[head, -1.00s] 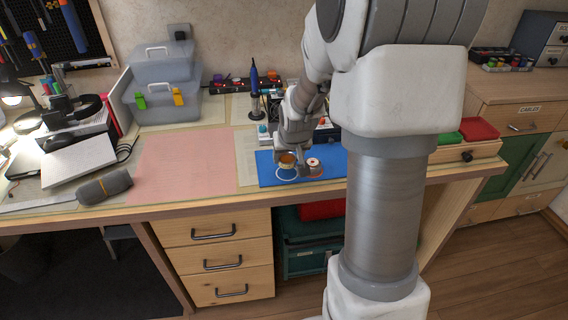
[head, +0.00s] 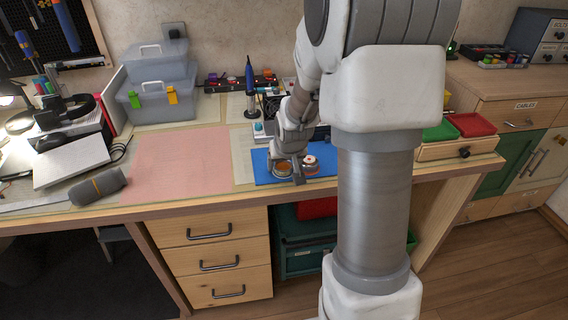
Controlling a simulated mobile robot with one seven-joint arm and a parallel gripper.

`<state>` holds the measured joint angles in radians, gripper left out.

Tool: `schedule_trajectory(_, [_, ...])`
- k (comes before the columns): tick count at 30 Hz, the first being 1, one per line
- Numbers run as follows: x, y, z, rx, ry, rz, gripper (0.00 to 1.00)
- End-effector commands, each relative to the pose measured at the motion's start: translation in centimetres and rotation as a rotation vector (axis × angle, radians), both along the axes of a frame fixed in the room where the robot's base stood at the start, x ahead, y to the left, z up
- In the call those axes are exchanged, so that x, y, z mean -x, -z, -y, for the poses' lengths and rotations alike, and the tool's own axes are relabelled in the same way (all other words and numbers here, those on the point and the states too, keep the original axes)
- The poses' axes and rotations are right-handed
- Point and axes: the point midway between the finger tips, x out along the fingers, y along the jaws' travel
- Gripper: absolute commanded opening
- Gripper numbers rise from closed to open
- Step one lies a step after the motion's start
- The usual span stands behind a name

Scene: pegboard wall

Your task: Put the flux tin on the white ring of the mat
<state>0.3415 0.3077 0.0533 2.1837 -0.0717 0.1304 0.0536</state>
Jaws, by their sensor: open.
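The blue mat (head: 262,178) lies near the front edge of the bench. The flux tin (head: 282,171), a small round tin with an amber-brown side, is at the mat's left part, at the white ring. Only a thin arc of the white ring shows at the tin's base; the rest is hidden. My gripper (head: 284,174) is open, pointing down, with its fingers at either side of the tin. Whether a finger still touches the tin is too small to tell.
A spool-like item (head: 310,163) stands on the mat just right of my gripper. A soldering iron in its stand (head: 250,107) is behind the mat. The pink mat (head: 180,163) to the left is clear. Red (head: 472,125) and green trays lie far right.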

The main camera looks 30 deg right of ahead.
Motion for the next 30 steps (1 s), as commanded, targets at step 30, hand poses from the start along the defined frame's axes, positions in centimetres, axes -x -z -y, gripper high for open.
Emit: schedule_trajectory(30, [5.8,-10.7,-1.7,0.000,0.000,0.000,0.73])
